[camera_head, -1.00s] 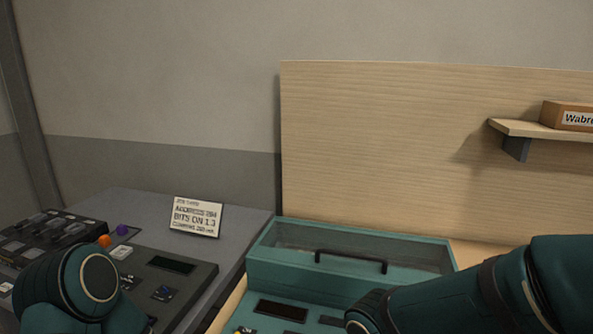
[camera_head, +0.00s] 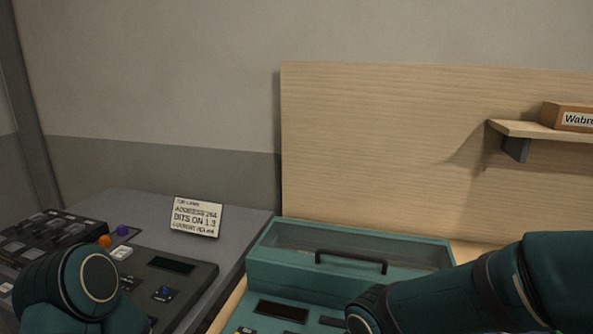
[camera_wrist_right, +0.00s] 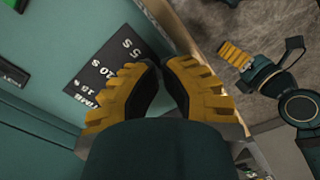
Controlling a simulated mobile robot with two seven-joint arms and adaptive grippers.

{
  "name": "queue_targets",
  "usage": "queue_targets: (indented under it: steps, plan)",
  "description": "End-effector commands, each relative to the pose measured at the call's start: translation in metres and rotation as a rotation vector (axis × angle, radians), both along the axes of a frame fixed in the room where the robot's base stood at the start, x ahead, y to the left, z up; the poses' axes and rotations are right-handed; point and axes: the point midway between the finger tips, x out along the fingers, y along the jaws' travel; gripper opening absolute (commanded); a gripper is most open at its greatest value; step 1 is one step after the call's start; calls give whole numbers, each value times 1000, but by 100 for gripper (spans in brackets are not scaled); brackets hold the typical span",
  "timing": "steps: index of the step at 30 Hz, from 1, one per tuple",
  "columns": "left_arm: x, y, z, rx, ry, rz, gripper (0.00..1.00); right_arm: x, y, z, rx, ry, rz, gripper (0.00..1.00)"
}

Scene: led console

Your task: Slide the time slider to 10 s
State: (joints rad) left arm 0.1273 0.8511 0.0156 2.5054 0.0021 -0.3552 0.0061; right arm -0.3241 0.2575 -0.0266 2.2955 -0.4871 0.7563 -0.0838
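The time slider's scale is a black plate (camera_wrist_right: 110,72) with white marks for 5, 10 and 15 s and the word TIME, in the right wrist view. The slider's knob cannot be made out. My right gripper (camera_wrist_right: 163,68) is beside this plate, its yellow ribbed fingers drawn together at the tips. Whether anything is between them is hidden. In the head view, the right arm reaches over the teal console (camera_head: 350,275), and its gripper is out of frame. My left gripper (camera_wrist_right: 236,56) shows at the right of the wrist view, away from the plate; its opening is unclear.
A grey console (camera_head: 200,275) with an orange and a purple knob stands at left, with a text card (camera_head: 197,216) behind. The teal console has a clear-lidded box with a black handle (camera_head: 350,261). A shelf (camera_head: 530,130) holds a box (camera_head: 570,117).

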Motion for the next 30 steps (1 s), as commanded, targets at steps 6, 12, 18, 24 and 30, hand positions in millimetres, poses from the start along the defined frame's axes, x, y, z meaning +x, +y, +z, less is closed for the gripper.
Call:
queue_targets:
  steps: [6,12,18,24,30]
  plan:
    - [0,0,1,0,0,0,71,4,-2,0,-1,1,-1,0]
    - [0,0,2,0,0,0,71,8,-3,0,-1,1,0,0]
    - [0,0,3,0,0,0,71,12,-4,0,-1,1,0,0]
    - [0,0,3,0,0,0,71,16,-5,0,-1,1,0,0]
    - [0,0,4,0,0,0,71,19,-6,0,0,0,-1,0]
